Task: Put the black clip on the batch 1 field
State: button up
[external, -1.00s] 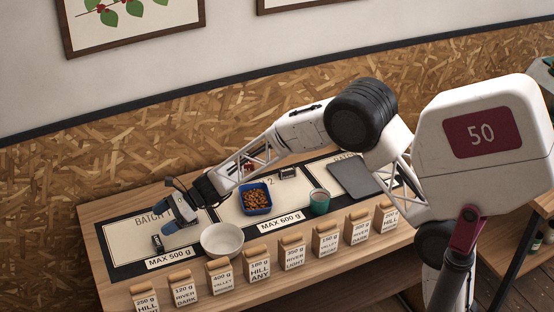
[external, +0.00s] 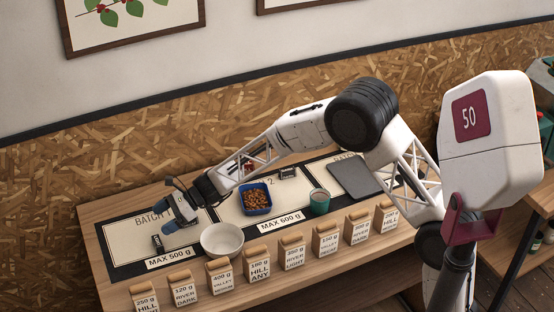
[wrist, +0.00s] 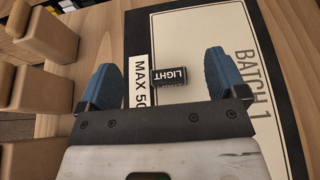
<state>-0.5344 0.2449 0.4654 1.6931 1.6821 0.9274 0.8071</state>
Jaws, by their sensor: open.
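A small black clip with a label reading LIGHT (wrist: 168,78) is on the cream batch 1 field (wrist: 215,145), close to its MAX 500 g strip. In the external view my gripper (external: 172,224) is low over the field, just beside the clip.
A white bowl (external: 222,240) stands right of my gripper. Beyond it are a blue tray of beans (external: 256,198), another dark clip-like piece (external: 288,172), a green cup (external: 320,202) and a grey slab (external: 355,179). Several labelled bags (external: 221,277) line the front edge.

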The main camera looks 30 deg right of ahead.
jog(key=s+d+r+n+h, duration=0.25)
jog(key=s+d+r, duration=0.2)
jog(key=d, duration=0.45)
jog(key=s+d+r+n+h, duration=0.1)
jog(key=s+d+r+n, duration=0.35)
jog(key=d, duration=0.45)
jog(key=s+d+r+n+h, duration=0.15)
jog(key=s+d+r, duration=0.3)
jog(key=d, duration=0.55)
jog(key=s+d+r+n+t+h, duration=0.1)
jog(key=s+d+n+h, duration=0.3)
jog(key=s+d, duration=0.8)
jog(key=s+d+r+n+t+h, duration=0.1)
jog(key=s+d+n+h, duration=0.3)
jog(key=s+d, duration=0.9)
jog(key=d+n, duration=0.1)
jog(key=d, duration=0.3)
jog(key=shift+s+d+r+t+h, duration=0.15)
jog(key=shift+s+r+t+h, duration=0.05)
jog(key=shift+r+t+h, duration=0.1)
